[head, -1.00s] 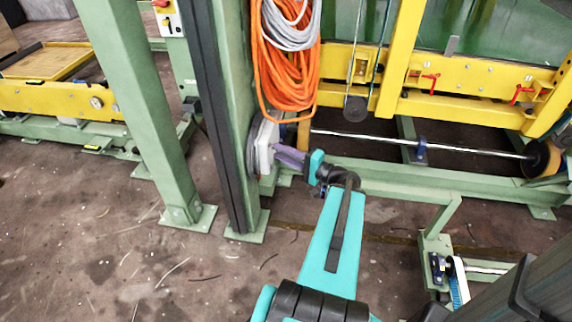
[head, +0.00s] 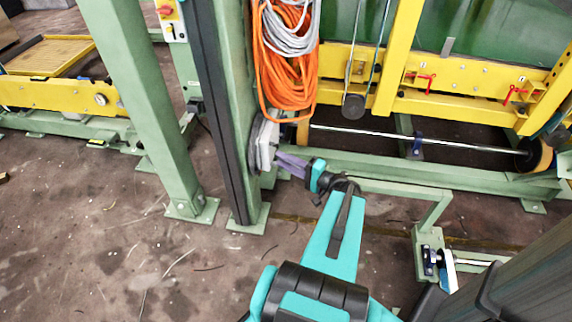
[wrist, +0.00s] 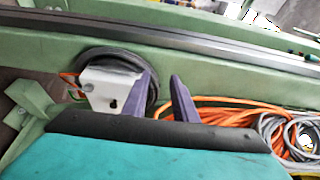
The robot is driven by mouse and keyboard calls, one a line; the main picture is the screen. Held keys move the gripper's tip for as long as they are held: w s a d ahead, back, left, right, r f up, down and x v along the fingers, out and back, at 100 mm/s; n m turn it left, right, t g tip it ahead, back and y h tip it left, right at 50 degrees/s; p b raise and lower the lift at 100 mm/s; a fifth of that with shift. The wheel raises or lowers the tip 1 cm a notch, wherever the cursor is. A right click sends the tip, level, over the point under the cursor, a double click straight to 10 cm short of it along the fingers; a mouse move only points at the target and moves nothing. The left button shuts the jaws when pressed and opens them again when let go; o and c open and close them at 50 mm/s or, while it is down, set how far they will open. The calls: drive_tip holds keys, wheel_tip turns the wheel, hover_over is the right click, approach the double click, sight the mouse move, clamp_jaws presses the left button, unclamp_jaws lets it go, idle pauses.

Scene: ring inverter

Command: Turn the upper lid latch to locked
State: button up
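A white bracket or box (head: 267,146) with a dark round disc behind it is mounted low on the green post. In the wrist view the white bracket (wrist: 108,90) has a dark slot, and the black disc (wrist: 152,92) shows behind it. I cannot make out a separate lid latch or its lock position. My gripper (head: 282,160) has purple fingers pointing at the bracket. In the wrist view my gripper (wrist: 162,80) is open, with an empty gap between the fingers. The left finger overlaps the disc beside the bracket; I cannot tell whether it touches.
Orange cable coils (head: 285,70) and a grey cable (head: 290,25) hang on the post just above the bracket. A green post (head: 150,110) stands at the left. A yellow frame (head: 440,105) and a long metal shaft (head: 430,142) lie to the right.

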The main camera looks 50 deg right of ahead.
drive_tip(key=shift+s+a+r+p, duration=0.15)
drive_tip(key=shift+s+a+p, duration=0.55)
drive_tip(key=shift+p, duration=0.45)
drive_tip(key=shift+s+a+r+p, duration=0.1)
drive_tip(key=shift+s+a+p, duration=0.45)
drive_tip(key=shift+s+p, duration=0.45)
drive_tip(key=shift+w, duration=0.2)
drive_tip(key=shift+a, duration=0.1)
drive_tip(key=w+a+f+n+g+y, duration=0.25)
drive_tip(key=a+f+g, duration=0.35)
drive_tip(key=a, duration=0.5)
drive_tip(key=w+a+f+n+g+y, duration=0.1)
drive_tip(key=a+f+n+g+y, duration=0.25)
drive_tip(key=a+f, duration=0.6)
drive_tip(key=s+a+f+n+g, duration=0.1)
drive_tip(key=s+a+f+g, duration=0.25)
drive_tip(key=a, duration=0.25)
drive_tip(key=s+a+f+n+g, duration=0.2)
drive_tip(key=s+a+g, duration=0.15)
drive_tip(key=a, duration=0.25)
drive_tip(key=s+a+f+n+g+h, duration=0.2)
drive_tip(key=s+f+n+g+h, duration=0.4)
drive_tip(key=s+h, duration=0.2)
drive_tip(key=shift+s+f+n+h, duration=0.2)
drive_tip(key=shift+f+n+h, duration=0.2)
drive_tip(key=shift+h, duration=0.2)
